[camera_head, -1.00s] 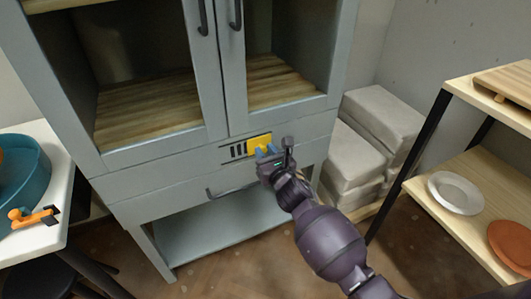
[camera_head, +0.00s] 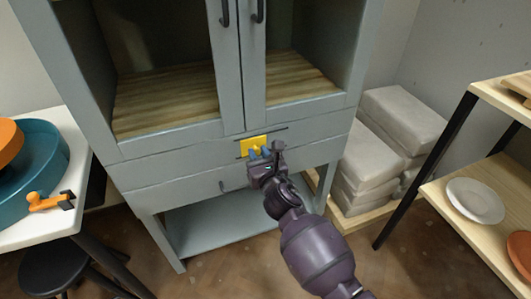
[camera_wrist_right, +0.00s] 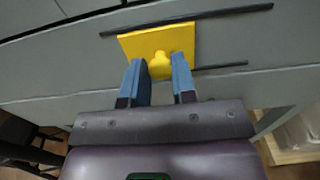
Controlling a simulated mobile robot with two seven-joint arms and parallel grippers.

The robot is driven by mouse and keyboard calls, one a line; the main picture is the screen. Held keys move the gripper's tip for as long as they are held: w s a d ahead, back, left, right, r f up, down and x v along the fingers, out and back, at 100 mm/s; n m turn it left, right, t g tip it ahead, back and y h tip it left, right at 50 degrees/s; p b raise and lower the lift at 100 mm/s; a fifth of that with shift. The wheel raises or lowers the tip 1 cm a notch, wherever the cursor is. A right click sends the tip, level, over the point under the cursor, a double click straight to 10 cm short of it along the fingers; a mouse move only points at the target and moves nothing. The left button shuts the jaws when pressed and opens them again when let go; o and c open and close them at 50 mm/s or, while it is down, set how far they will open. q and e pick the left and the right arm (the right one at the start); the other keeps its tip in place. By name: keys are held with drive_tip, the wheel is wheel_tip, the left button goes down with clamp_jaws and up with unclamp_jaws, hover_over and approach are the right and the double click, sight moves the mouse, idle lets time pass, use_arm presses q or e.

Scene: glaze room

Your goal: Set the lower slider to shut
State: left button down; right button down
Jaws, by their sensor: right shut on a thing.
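The slider is a yellow plate (camera_head: 250,147) with a round knob, on the grey cabinet front below the doors. It sits at the left part of its dark rails, and no vent slots show beside it. In the right wrist view the yellow plate (camera_wrist_right: 133,43) shows close up, with the knob (camera_wrist_right: 160,68) between the blue fingers. My right gripper (camera_head: 265,154) is shut on this knob. It hides the plate's lower right corner in the head view. No other slider is in view. My left gripper is not in view.
The grey cabinet (camera_head: 185,147) has upright door handles above and a drawer below the slider. Stacked pale blocks (camera_head: 375,150) stand to its right, beside a wooden shelf with plates (camera_head: 475,200). A white table (camera_head: 75,190) with a teal basin is at left.

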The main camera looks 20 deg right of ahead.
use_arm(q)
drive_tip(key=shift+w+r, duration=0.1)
use_arm(e)
drive_tip(key=shift+s+a+f, duration=0.1)
drive_tip(key=shift+a, duration=0.15)
drive_tip(key=c, duration=1)
unclamp_jaws()
drive_tip(key=shift+a, duration=0.1)
drive_tip(key=shift+o, duration=0.2)
drive_tip(key=shift+s, duration=0.55)
use_arm(q)
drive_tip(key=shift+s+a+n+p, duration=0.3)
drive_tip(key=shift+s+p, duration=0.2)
drive_tip(key=shift+p, duration=0.35)
use_arm(e)
drive_tip(key=s, duration=0.9)
drive_tip(key=shift+s+d, duration=0.25)
drive_tip(key=shift+s, duration=0.05)
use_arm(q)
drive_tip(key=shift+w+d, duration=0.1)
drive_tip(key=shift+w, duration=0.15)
